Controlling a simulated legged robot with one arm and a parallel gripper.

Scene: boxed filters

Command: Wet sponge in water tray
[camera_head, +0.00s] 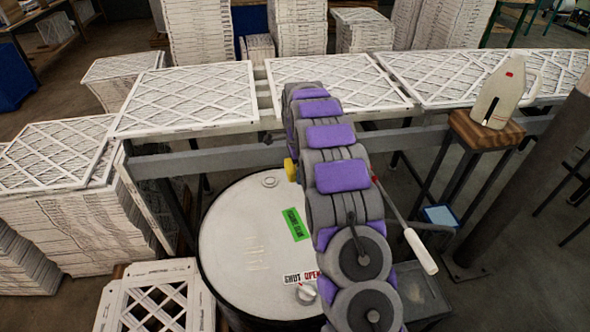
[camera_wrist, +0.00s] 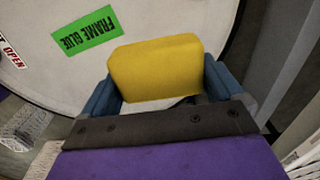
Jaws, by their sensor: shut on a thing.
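My gripper (camera_wrist: 160,82) has its two blue fingers shut on a yellow sponge (camera_wrist: 155,67), one finger on each side. In the wrist view the sponge is above the white top of a drum. In the head view only a small yellow edge of the sponge (camera_head: 291,169) shows at the left of my arm; the gripper is hidden behind the arm. A small blue-and-white square item (camera_head: 440,215) lies low at the right, apart from the sponge. I cannot tell whether it is the water tray.
The drum (camera_head: 235,240) has a green "FRAME GLUE" label and a shut/open valve knob. Behind it runs a metal rack with lattice-faced filters (camera_head: 190,95). A pillar (camera_head: 530,165) stands at the right; filter stacks (camera_head: 75,230) stand left.

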